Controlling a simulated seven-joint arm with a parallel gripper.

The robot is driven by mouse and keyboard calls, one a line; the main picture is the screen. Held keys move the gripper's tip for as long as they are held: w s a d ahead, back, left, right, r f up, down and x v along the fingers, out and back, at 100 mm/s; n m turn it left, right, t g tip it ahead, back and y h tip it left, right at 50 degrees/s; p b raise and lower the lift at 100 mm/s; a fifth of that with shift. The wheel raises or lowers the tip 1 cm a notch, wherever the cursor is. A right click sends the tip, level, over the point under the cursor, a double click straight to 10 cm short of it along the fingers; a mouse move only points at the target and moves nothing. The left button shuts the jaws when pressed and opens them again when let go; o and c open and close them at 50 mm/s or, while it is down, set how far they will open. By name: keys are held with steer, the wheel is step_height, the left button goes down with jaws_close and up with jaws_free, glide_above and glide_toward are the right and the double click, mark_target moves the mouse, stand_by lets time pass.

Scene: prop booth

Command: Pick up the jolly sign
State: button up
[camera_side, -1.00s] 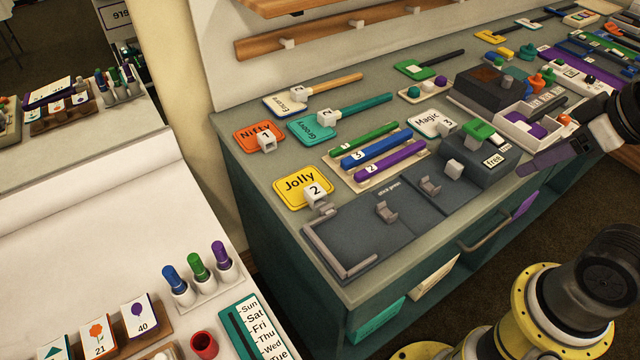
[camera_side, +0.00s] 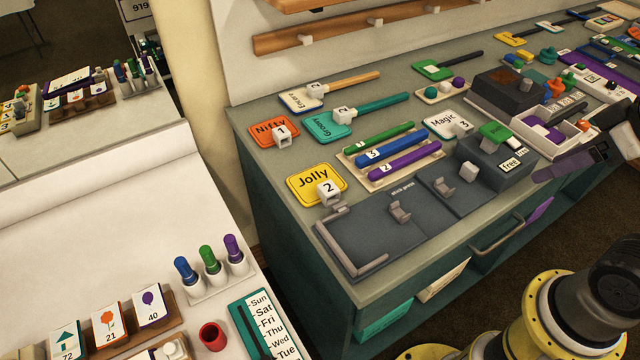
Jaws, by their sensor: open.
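The jolly sign (camera_side: 313,179) is a yellow square plate with the word Jolly on it. It lies flat on the grey-green counter, left of the dark stick press. A white block marked 2 (camera_side: 329,191) sits at its lower right edge, with a grey bracket beside it. My gripper (camera_side: 542,175) is at the right, dark and purplish, above the counter's front edge. It is open, well away from the jolly sign, with no object visible in it. Its far side is hidden.
The orange Nifty sign (camera_side: 268,131) and teal Groovy sign (camera_side: 331,126) lie behind the jolly sign. A tray (camera_side: 356,178) of coloured sticks is to its right. The dark stick press (camera_side: 375,230) fills the counter's front. The white Magic sign (camera_side: 441,122) lies farther right.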

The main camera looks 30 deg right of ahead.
steer(key=w+a+r+n, duration=0.2)
steer(key=w+r+n, duration=0.5)
steer(key=r+n, duration=0.15)
steer(key=n+g, duration=0.6)
steer(key=n, duration=0.3)
glide_above(326, 189)
step_height(326, 189, down, 12)
steer(key=f, duration=0.6)
steer(key=shift+w+d+f, duration=0.1)
steer(key=shift+w+f, duration=0.1)
steer(key=shift+f, duration=0.2)
steer(key=shift+s+f, duration=0.15)
steer(key=shift+f, duration=2.95)
jaws_close()
